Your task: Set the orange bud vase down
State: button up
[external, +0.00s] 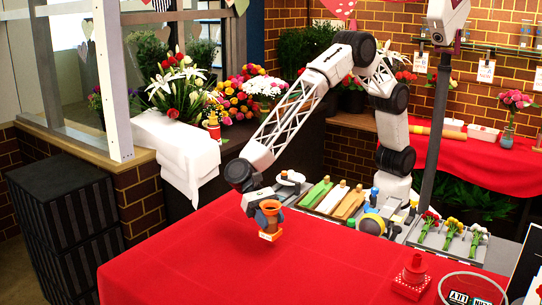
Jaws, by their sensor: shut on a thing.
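The orange bud vase (271,207) is upright, with its flared rim on top, over the red cloth of the table (190,262). A small white tag shows near its base. My gripper (267,217) is shut on the vase around its middle, and bluish finger parts cover some of its body. I cannot tell whether its base touches the cloth or hangs slightly above it.
Trays with rolled wraps (331,199) and cut flowers (452,233) line the table's back edge. A red stand (412,277), a wire ring and printed cards are at the front right. The cloth at left and centre front is clear.

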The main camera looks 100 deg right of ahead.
aim_at(270, 227)
jog(key=shift+f, duration=1.7)
jog(key=shift+f, duration=0.1)
jog(key=o, duration=1.1)
jog(key=shift+o, duration=0.2)
jog(key=shift+d, duration=0.15)
jog(key=v, duration=1.1)
jog(key=shift+w+d+r, duration=0.15)
jog(key=shift+d+r, duration=0.1)
jog(key=shift+r, duration=0.05)
